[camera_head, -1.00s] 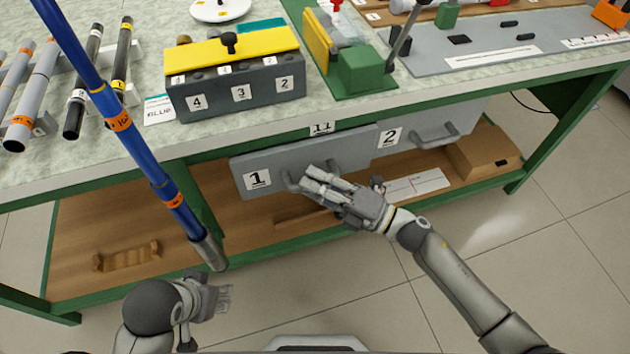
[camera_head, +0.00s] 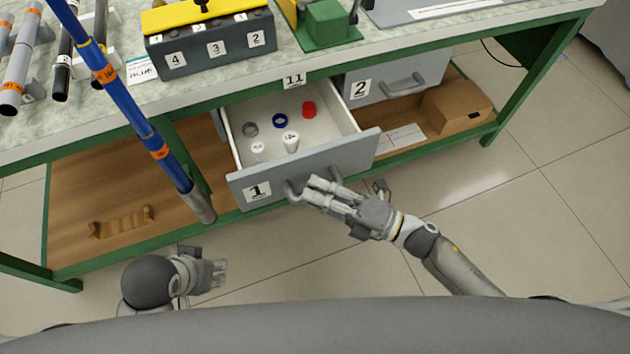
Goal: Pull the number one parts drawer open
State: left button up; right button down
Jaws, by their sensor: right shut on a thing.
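The number one parts drawer (camera_head: 320,163) is pulled out under the bench, with its grey front and "1" label facing me. Its inside shows rings, a red cap and small white pieces. My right gripper (camera_head: 317,190) is shut on the drawer handle (camera_head: 291,192), and its fingers hide part of that handle. My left gripper (camera_head: 213,274) is low at the left, apart from the drawer. Its finger opening is too unclear to judge.
The number two drawer (camera_head: 390,83) is shut at the right. A blue rod (camera_head: 130,105) slants down past the bench edge, left of the open drawer. A cardboard box (camera_head: 455,103) and a wooden rack (camera_head: 122,222) sit on the lower shelf. The floor in front is clear.

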jog(key=c, duration=1.4)
grip_release()
jog(key=v, duration=1.2)
